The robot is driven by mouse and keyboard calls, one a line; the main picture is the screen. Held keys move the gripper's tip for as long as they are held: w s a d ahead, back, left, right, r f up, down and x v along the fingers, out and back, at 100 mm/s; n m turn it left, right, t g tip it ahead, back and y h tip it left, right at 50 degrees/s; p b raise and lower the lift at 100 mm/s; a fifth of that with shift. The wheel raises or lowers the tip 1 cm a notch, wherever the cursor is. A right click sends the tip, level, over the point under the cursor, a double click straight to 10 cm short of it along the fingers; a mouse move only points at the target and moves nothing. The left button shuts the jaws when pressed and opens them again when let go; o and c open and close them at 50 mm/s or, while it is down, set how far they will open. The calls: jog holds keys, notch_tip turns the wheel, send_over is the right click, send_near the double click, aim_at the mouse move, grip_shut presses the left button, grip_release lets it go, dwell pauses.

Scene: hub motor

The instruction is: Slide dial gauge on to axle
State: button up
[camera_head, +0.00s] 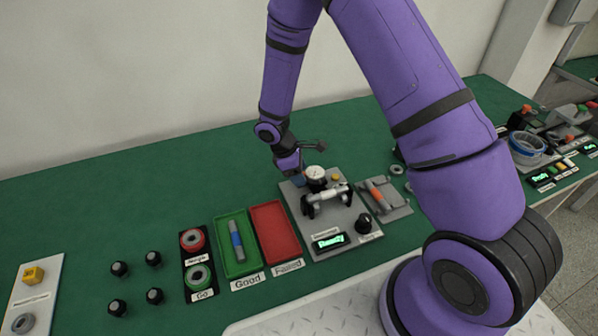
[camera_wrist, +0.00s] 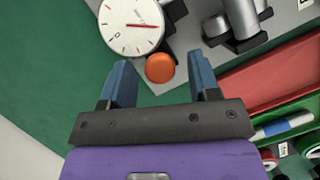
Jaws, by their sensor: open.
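The dial gauge (camera_head: 316,172) has a round white face and stands at the back of the grey fixture plate (camera_head: 350,222). In the wrist view its face (camera_wrist: 131,25) has a red needle, with a round orange knob (camera_wrist: 160,68) below it. My gripper (camera_head: 299,178) is at the gauge's back left. In the wrist view the blue fingers (camera_wrist: 160,80) are apart, with the knob between their tips; contact cannot be told. A silver horizontal shaft (camera_head: 327,195), seemingly the axle, sits on black supports in front of the gauge; metal cylinders (camera_wrist: 240,20) show in the wrist view.
A red tray (camera_head: 274,232) and a green tray (camera_head: 226,270) holding a blue-and-grey rod (camera_head: 237,240) lie left of the plate. An orange-and-grey rod (camera_head: 378,194) rests on a holder at right. A black knob (camera_head: 364,222) and lit display (camera_head: 329,242) are at the plate's front.

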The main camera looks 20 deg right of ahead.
grip_shut()
jog(key=shift+s, duration=1.7)
grip_release()
jog(key=v, duration=1)
jog(key=shift+r, duration=0.4)
jog(key=shift+a, duration=0.1)
